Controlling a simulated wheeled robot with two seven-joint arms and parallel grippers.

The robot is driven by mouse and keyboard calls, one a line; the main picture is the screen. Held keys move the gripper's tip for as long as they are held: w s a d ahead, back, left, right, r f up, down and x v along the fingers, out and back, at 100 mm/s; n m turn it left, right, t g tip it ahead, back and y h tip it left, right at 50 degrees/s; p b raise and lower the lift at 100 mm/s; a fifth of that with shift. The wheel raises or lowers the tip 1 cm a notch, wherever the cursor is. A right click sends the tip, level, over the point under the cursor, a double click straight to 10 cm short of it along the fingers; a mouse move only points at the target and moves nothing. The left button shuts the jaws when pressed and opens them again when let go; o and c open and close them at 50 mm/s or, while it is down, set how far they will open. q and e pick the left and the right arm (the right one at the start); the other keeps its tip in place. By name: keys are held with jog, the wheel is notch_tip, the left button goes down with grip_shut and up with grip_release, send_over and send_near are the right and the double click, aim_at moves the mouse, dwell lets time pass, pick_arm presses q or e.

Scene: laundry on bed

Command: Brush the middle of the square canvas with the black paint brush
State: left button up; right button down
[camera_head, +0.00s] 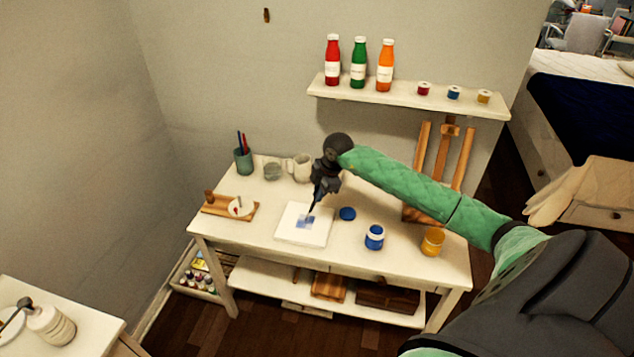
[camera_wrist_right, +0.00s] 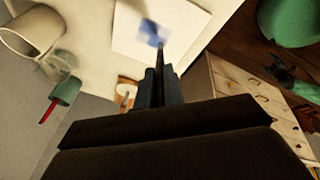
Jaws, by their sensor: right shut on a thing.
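The square white canvas (camera_head: 292,232) lies flat on the white table, with a blue paint patch near its middle. It also shows at the top of the right wrist view (camera_wrist_right: 192,22). My right gripper (camera_head: 318,190) is shut on the black paint brush (camera_head: 312,207), which points down over the canvas. The brush tip is at the blue patch; I cannot tell if it touches. In the right wrist view the brush (camera_wrist_right: 160,58) extends from between the fingers toward the patch.
A blue lid (camera_head: 347,214), a blue paint jar (camera_head: 374,238) and a yellow jar (camera_head: 433,242) stand right of the canvas. A wooden board (camera_head: 217,206) with a small dish is at left. A mug (camera_head: 301,168), a brush cup (camera_head: 243,161) and an easel (camera_head: 443,155) are behind.

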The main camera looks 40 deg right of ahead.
aim_at(314, 203)
pick_arm(q)
jog(key=s+a+f, duration=0.1)
jog(key=s+f, duration=0.2)
jog(key=s, duration=0.1)
pick_arm(e)
notch_tip(314, 203, up, 4)
pick_arm(q)
jog(key=w+d+r+b, duration=0.2)
jog(key=w+r+b, duration=0.1)
jog(key=w+r, duration=0.1)
jog(key=shift+w+d, duration=0.15)
jog(key=shift+w, duration=0.1)
pick_arm(e)
jog(key=shift+s+a+f, duration=0.1)
jog(key=shift+s+f, duration=0.1)
jog(key=shift+f, duration=0.75)
jog(key=shift+s+a+f, duration=0.1)
jog(key=shift+s+f, duration=0.15)
jog(key=shift+f, duration=0.65)
jog(key=shift+s+a+f, duration=0.1)
jog(key=shift+s+f, duration=0.1)
jog(key=shift+f, duration=0.75)
pick_arm(q)
jog(key=shift+f+b, duration=0.3)
jog(key=shift+f, duration=0.1)
pick_arm(e)
jog(key=shift+f, duration=0.65)
jog(key=shift+w+d, duration=0.1)
jog(key=shift+d, duration=0.1)
